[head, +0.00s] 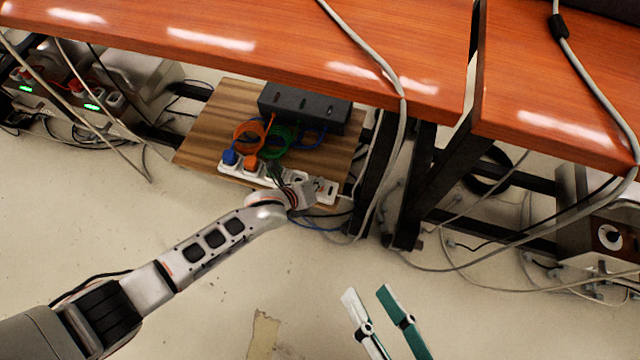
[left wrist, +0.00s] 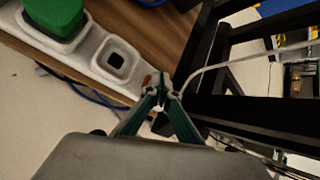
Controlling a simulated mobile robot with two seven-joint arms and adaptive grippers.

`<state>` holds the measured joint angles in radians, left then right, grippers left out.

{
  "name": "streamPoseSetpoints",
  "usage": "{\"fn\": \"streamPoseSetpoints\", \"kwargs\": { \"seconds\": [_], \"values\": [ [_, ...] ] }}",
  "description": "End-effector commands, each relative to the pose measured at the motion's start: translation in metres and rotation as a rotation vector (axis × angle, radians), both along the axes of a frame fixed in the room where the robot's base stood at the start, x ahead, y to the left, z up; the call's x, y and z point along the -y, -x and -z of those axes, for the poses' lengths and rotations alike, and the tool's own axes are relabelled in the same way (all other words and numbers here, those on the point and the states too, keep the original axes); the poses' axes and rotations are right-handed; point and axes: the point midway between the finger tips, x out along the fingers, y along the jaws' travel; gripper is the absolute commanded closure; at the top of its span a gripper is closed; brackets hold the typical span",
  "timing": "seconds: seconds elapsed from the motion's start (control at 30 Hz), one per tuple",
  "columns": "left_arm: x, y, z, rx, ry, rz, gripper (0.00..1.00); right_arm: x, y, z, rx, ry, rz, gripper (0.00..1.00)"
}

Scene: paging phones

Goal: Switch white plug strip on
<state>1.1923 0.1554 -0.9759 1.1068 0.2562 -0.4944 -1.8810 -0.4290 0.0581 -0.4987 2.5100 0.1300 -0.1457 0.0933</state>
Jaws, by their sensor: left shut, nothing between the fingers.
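The white plug strip (head: 233,170) lies on a wooden board under the desk. A blue plug (head: 229,157), an orange plug (head: 250,163) and a green plug (left wrist: 55,14) sit in it. In the left wrist view, the strip (left wrist: 92,50) shows an empty socket and a small red switch (left wrist: 147,79) near its end. My left gripper (left wrist: 163,93) is shut and empty, its fingertips close beside the red switch; I cannot tell whether they touch it. In the head view its body covers part of the strip. My right gripper (head: 367,293) is open and empty above the floor.
A black box (head: 305,108) and coiled orange, green and blue cables lie on the wooden board (head: 205,135). Black desk legs (head: 377,170) and a hanging grey cable stand close to the right of the strip. The orange-brown desk top (head: 250,40) overhangs behind. The front floor is mostly clear.

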Motion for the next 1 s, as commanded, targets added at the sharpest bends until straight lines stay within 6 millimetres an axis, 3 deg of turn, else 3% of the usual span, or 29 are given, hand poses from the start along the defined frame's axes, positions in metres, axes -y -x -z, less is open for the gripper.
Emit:
{"fn": "streamPoseSetpoints", "kwargs": {
  "seconds": [0.33, 0.73, 1.0],
  "values": [
    [0.0, 0.0, 0.001, 0.0, 0.0, 0.0, 1.0, 0.0, 0.0, 0.001, -0.002, 0.0, 0.001, 0.6],
    [0.0, -0.001, -0.013, 0.004, 0.0, 0.0, 1.0, 0.0, -0.008, -0.017, 0.037, 0.0, 0.0, 0.6],
    [0.0, 0.001, -0.011, -0.001, -0.001, 0.0, 1.0, 0.0, -0.008, -0.017, 0.037, 0.0, 0.0, 0.6]
  ]
}}
